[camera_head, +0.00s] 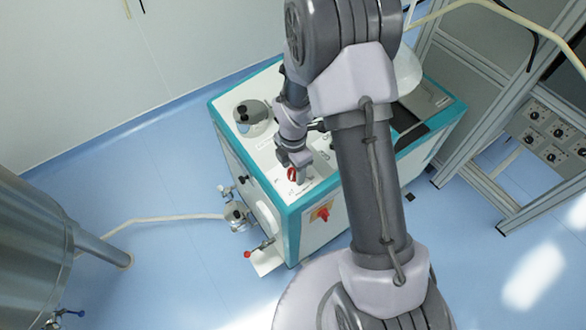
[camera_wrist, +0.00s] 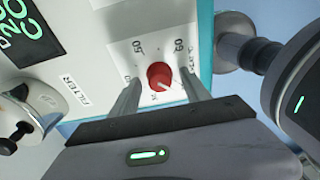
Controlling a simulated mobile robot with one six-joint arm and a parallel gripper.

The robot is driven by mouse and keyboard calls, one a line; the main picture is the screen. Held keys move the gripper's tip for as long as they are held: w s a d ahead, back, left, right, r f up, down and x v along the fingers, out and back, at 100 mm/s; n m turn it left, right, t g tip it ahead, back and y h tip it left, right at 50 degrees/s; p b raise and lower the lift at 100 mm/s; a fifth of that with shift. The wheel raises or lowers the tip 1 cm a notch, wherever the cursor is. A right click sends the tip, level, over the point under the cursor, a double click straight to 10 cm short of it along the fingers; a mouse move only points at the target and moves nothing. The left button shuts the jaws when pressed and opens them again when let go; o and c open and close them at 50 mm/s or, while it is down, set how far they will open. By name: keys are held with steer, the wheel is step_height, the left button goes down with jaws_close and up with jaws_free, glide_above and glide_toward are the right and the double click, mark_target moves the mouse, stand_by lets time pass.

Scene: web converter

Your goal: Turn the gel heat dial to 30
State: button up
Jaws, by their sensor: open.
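A red round dial (camera_wrist: 160,75) sits on a white panel plate in the wrist view. A pale pointer line on it slants toward the lower right. In the head view the red dial (camera_head: 292,174) shows on top of the teal-edged white machine (camera_head: 240,175), right under my gripper (camera_head: 294,172).
A red-and-yellow switch (camera_head: 321,212) is on the machine's front face. A FILTER label (camera_wrist: 74,91) and a green-lit display (camera_wrist: 25,32) lie left of the dial. A steel tank (camera_head: 30,255) stands at left. A rack with several black knobs (camera_head: 550,130) stands at right.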

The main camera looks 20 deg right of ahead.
jaws_close()
steer(key=shift+m, duration=0.4)
steer(key=m+b, duration=0.2)
steer(key=m, duration=0.1)
steer(key=shift+f+t, duration=0.1)
steer(key=shift+t, duration=0.2)
steer(key=m+b, duration=0.2)
steer(key=m, duration=0.1)
steer(key=shift+m+t, duration=0.3)
steer(key=m+b, duration=0.2)
steer(key=m, duration=0.1)
steer(key=shift+s+m+t+b, duration=0.1)
steer(key=shift+m+t+b, duration=0.2)
steer(key=shift+m, duration=0.1)
steer(key=shift+m+b, duration=0.7)
steer(key=shift+m, duration=0.2)
steer(key=shift+h, duration=0.3)
